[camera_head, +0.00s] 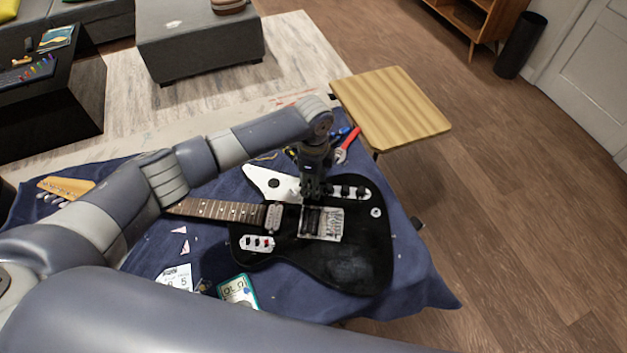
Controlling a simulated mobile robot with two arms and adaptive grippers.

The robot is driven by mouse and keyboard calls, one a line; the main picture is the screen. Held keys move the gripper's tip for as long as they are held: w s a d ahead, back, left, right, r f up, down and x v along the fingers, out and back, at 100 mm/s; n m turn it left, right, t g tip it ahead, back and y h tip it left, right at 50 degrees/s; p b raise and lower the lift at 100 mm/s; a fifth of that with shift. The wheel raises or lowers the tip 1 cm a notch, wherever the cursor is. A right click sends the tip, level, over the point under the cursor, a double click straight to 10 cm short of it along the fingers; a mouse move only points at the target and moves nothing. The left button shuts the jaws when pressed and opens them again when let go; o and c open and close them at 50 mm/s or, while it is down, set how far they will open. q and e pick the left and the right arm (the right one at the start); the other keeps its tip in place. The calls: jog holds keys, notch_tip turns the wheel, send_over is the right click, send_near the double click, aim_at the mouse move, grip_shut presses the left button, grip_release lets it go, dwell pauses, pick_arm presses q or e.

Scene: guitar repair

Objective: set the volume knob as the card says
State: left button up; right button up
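A black electric guitar (355,262) lies flat on a blue cloth, its neck pointing left. Several small dark knobs (347,191) sit in a row on a light plate along its far edge; which one is the volume knob I cannot tell. A white card (176,277) with dark print and a green-edged card (238,291) lie on the cloth at the near left; their print is too small to read surely. My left gripper (311,193) points down over the guitar, just left of the knob row. Its dark fingers are too small to judge. My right gripper is out of view.
A smaller plate (258,243) with switches is on the guitar's near side. Red-handled pliers (347,146) and other tools lie behind the guitar. A wooden stool top (391,105) stands beyond the cloth (425,285). My own arm covers the near left.

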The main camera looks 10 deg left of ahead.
pick_arm(q)
notch_tip(320, 180, up, 12)
dwell(0.5)
dwell(0.5)
